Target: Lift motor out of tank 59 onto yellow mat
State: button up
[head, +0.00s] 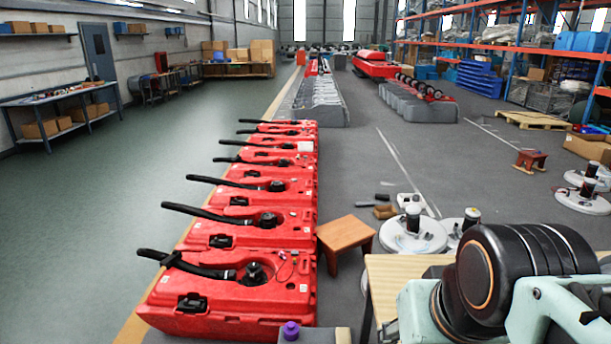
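Red scrubber tanks stand in a row on the floor left of centre. The nearest red tank (220,316) has a black hose and a round black part, possibly a motor (256,272), in its recess, with thin wires beside it. The tank behind it (285,234) also holds a black round part (268,220). I cannot read any tank number, so I cannot tell which is tank 59. No yellow mat is recognisable. My mint-green and black arm links fill the lower right corner; my gripper is not in view.
A brown stool (345,235) stands right of the nearest tanks, beside a light wooden table top (385,280). White discs with black motor-like tops (412,235) lie on the floor. A purple-capped item (291,331) is at the bottom edge. The green floor (120,190) at left is clear.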

aim_at(255, 276)
jog(key=k+j, duration=0.25)
jog(key=j, duration=0.15)
jog(key=k+j, duration=0.25)
jog(key=j, duration=0.55)
jog(key=k+j, duration=0.15)
jog(key=j, duration=0.2)
jog(key=j+z, duration=0.1)
jog(key=j, duration=0.7)
jog(key=i+j, duration=0.15)
jog(key=j, duration=0.25)
jog(key=i+j, duration=0.1)
jog(key=j, duration=0.3)
jog(key=i+j, duration=0.25)
jog(key=i+j+z, duration=0.15)
jog(key=j, duration=0.3)
jog(key=i+j, duration=0.25)
jog(key=i, duration=0.2)
jog(key=i+j, duration=0.25)
jog(key=i, duration=0.25)
jog(key=z, duration=0.05)
